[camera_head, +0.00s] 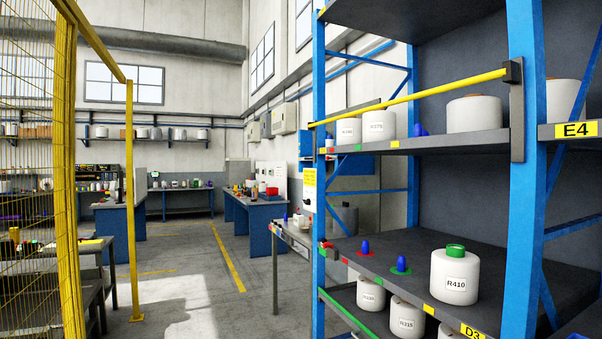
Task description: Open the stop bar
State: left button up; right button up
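A yellow stop bar (415,97) runs across the front of the upper shelf (460,143). Its right end meets a dark bracket (514,72) on a grey upright plate (516,120). From there it slopes down in the picture to the left, where its other end lies at the blue front post (318,160). White yarn bobbins stand on the shelf behind and below the bar, including a large one (474,114) and two smaller ones (378,125). Neither of my grippers is in view.
More bobbins (407,318) stand below. A white switch box (309,190) hangs by the left post. Yellow mesh fencing (40,160) stands left; the floor (185,295) between is clear.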

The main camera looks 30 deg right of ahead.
aim_at(509, 73)
jog(key=i, duration=1.95)
jog(key=z, duration=3.1)
